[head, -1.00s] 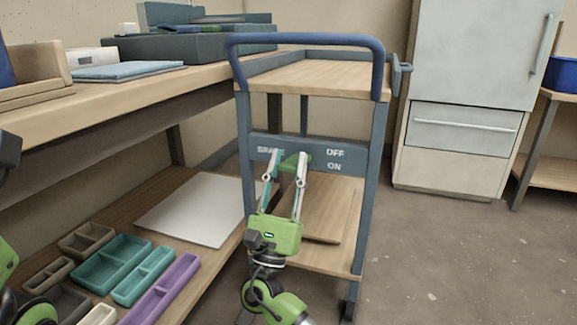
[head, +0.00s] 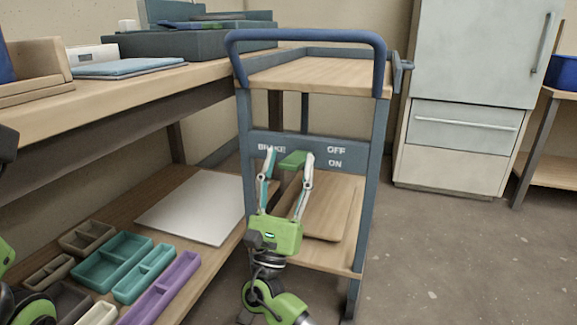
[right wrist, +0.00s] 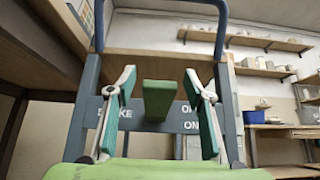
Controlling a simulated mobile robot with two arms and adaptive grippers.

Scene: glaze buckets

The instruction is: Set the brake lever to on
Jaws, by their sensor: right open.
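The brake lever (head: 293,160) is a green handle on the blue-grey panel of the cart (head: 262,142), between the BRAKE label and the OFF and ON labels, OFF above ON. My right gripper (head: 289,154) is open, with one finger on each side of the lever. In the right wrist view the green lever (right wrist: 158,100) stands between the two spread fingers, with a gap on both sides. The fingers partly cover the labels there.
A workbench (head: 60,110) stands left of the cart. Its lower shelf holds a white board (head: 195,208) and several trays, one purple (head: 165,288). A fridge (head: 470,60) stands behind on the right. The floor right of the cart is clear.

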